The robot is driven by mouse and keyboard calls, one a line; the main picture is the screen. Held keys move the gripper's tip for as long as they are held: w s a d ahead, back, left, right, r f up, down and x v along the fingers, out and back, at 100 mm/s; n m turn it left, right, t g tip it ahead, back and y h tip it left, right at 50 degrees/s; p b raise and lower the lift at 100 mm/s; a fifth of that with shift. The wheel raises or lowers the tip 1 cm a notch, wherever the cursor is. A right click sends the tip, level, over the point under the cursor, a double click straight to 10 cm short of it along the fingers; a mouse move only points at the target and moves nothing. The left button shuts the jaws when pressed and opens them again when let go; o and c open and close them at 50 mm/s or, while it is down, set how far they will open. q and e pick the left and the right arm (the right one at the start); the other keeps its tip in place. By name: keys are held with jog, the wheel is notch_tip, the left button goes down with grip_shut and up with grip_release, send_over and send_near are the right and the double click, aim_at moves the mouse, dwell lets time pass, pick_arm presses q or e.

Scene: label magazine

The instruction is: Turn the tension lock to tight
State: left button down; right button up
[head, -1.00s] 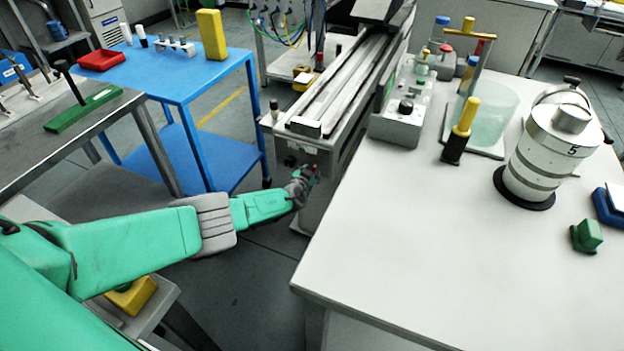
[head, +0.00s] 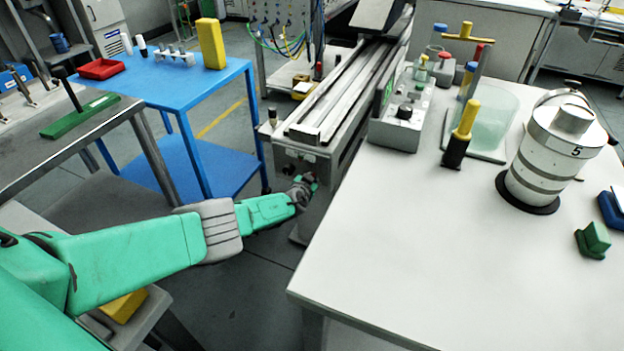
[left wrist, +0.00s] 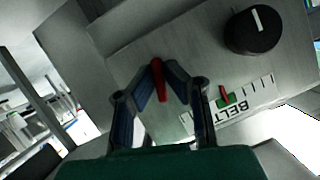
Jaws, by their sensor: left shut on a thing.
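The tension lock shows in the left wrist view as a small red lever (left wrist: 160,84) on the grey end plate of the belt unit. My left gripper (left wrist: 161,70) is shut on this lever, one finger on each side. In the head view my left gripper (head: 306,186) is at the near end face of the belt unit (head: 310,163), and the lever is hidden there. A scale marked BELT (left wrist: 240,112), with a red pointer and a green zone, is beside the lever. I cannot read a loose or tight mark. My right gripper is not in view.
A black knob (left wrist: 253,30) with a white line sits on the same plate. A white table (head: 430,260) with a control box (head: 397,134) and a cylinder marked 5 (head: 550,150) is to the right. A blue cart (head: 190,85) stands to the left.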

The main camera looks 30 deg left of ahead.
pick_arm(q)
jog(key=shift+d+f+m+y+b, duration=0.15)
jog(key=shift+m+y+b, duration=0.15)
jog(key=shift+m+y, duration=0.35)
jog(key=m+y+b, duration=0.1)
jog(key=m+b, duration=0.1)
jog(key=m, duration=0.1)
jog(key=shift+d+f+t, duration=0.1)
jog(key=shift+t, duration=0.2)
jog(key=shift+s+d+f+m+t+y+b, duration=0.1)
jog(key=shift+m+t+y+b, duration=0.3)
jog(key=shift+m+b, duration=0.6)
jog(key=shift+w+d+f+m+t+y+b, duration=0.1)
jog(key=shift+m+t+y+b, duration=0.3)
jog(key=shift+m+b, duration=0.6)
jog(key=shift+s+d+f+m+t+y+b, duration=0.1)
jog(key=shift+m+t+y+b, duration=0.1)
jog(key=shift+m+y+b, duration=0.75)
jog(key=shift+r+m+h, duration=0.1)
jog(key=shift+m+h, duration=0.2)
jog(key=shift+m, duration=0.1)
jog(key=c, duration=1.7)
grip_release()
jog(key=shift+r, duration=0.1)
